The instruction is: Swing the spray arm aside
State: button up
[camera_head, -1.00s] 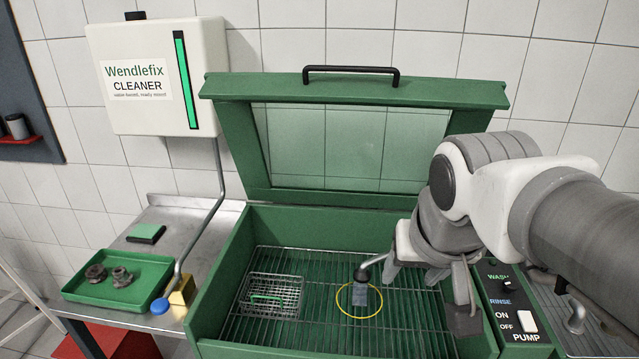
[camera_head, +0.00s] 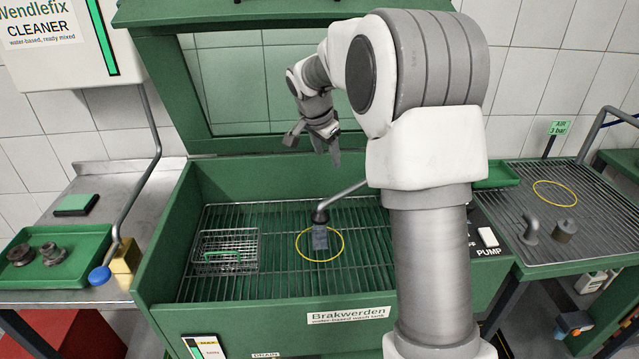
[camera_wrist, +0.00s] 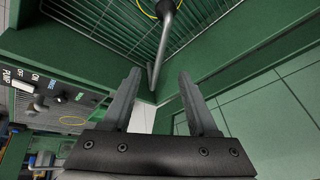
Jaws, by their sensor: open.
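The spray arm (camera_head: 342,196) is a thin grey bent pipe over the wash basin's wire rack, with its dark nozzle (camera_head: 320,216) above a yellow ring (camera_head: 300,245). Its right end is hidden behind my arm in the head view. My gripper (camera_head: 315,145) is open and empty above the rear of the basin, in front of the raised lid. In the wrist view the spray arm's pipe (camera_wrist: 164,42) runs down from the top toward the gap between my gripper's fingers (camera_wrist: 160,80). I cannot tell how far the pipe is from the fingers; no grip on it shows.
The raised green lid (camera_head: 160,90) stands behind my gripper. A wire basket (camera_head: 228,238) sits on the rack at left. A green tray (camera_head: 75,277) with dark parts is further left. The control panel (camera_head: 487,237) and a drain bench (camera_head: 545,190) are at right.

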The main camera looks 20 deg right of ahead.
aim_at(337, 195)
jog(key=shift+m, duration=0.6)
jog(key=x, duration=1.4)
jog(key=w+x, duration=0.1)
jog(key=x, duration=0.7)
jog(key=shift+a+r, duration=0.15)
jog(key=shift+r, duration=0.1)
grip_shut()
